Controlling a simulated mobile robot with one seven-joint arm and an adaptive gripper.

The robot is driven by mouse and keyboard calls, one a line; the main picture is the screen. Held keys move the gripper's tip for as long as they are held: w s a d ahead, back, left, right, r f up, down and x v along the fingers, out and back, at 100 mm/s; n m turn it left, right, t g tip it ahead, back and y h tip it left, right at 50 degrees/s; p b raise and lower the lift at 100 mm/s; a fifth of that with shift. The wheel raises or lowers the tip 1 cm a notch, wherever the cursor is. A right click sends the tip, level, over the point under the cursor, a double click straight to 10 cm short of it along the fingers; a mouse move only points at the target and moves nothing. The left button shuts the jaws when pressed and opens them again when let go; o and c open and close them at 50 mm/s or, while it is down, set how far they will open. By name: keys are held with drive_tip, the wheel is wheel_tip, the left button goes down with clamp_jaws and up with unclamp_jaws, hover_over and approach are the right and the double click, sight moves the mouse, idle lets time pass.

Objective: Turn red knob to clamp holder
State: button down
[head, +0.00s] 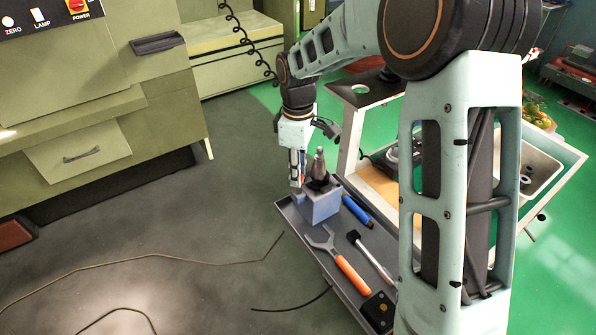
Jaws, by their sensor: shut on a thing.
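My gripper (296,184) points down at the left side of a grey clamping block (320,207) on the cart's lower tray. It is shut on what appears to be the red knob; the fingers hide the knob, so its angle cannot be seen. A dark, tapered metal tool holder (318,166) stands upright in the top of the block, just right of the fingers. Whether the block grips the holder tightly cannot be told from this view.
The grey tray (312,258) also holds a wrench with an orange handle (352,275), a hammer (369,256), a blue cylindrical tool (357,211) and a black-and-yellow box (378,310). The cart's raised frame (347,150) stands close right of the block. Floor to the left is open, with cables.

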drive_tip(key=c, duration=1.7)
unclamp_jaws()
drive_tip(key=shift+r, duration=0.1)
wheel_tip(320, 180, up, 12)
drive_tip(key=shift+f, duration=0.1)
